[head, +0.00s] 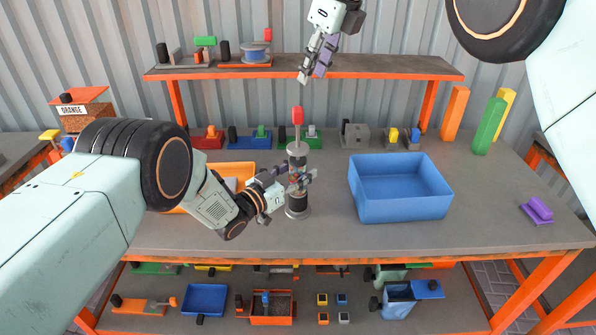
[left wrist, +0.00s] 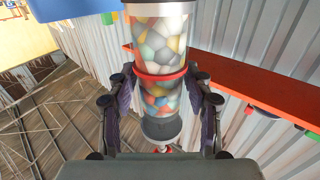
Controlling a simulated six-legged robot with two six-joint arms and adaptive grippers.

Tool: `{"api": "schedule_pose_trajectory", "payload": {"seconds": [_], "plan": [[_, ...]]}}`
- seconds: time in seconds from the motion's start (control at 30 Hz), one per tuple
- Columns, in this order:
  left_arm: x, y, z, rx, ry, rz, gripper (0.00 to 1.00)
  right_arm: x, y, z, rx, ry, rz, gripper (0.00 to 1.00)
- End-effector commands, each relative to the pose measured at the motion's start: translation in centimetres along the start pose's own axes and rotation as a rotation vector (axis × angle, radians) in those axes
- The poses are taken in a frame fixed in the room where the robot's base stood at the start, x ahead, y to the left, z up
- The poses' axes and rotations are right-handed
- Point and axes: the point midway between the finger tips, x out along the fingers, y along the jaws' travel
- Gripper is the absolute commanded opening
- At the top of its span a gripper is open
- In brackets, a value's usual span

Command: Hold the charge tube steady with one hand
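The charge tube (head: 298,160) stands upright on the grey bench, a clear cylinder with dark ends and coloured pieces inside. A red-topped rod (head: 297,118) rises at its top. In the left wrist view the tube (left wrist: 160,45) has a red band (left wrist: 160,75) and lies between my two fingers. My left gripper (head: 298,182) is closed around the tube's middle, one finger on each side, partly hidden by it. My right gripper (head: 312,75) hangs above and apart from the tube, pointing down and holding nothing visible. Its fingers lie close together; their opening is unclear.
A blue bin (head: 400,208) stands right of the tube. An orange tray (head: 232,170) sits behind my left arm. A purple part (head: 538,210) lies far right. The bench front around the tube is clear.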

Motion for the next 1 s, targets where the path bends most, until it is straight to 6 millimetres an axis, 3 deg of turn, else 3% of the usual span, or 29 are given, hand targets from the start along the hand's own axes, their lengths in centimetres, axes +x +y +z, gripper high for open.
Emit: {"api": "schedule_pose_trajectory", "payload": {"seconds": [0.53, 0.9, 0.93, 1.0], "plan": [[-0.02, 0.01, 0.04, 0.000, -0.001, 0.000, 0.01, 0.00, 0.00, 0.00, 0.000, 0.000, 0.000, 0.38], [-0.04, 0.02, 0.09, 0.000, -0.002, 0.000, 0.00, 0.00, 0.00, 0.00, 0.000, 0.000, 0.000, 0.38], [-0.04, 0.02, 0.09, 0.000, -0.002, 0.000, 0.44, 0.00, 0.00, 0.00, 0.000, 0.000, 0.000, 0.38], [-0.04, 0.02, 0.09, 0.000, -0.002, 0.000, 0.50, 0.00, 0.00, 0.00, 0.000, 0.000, 0.000, 0.38]]}}
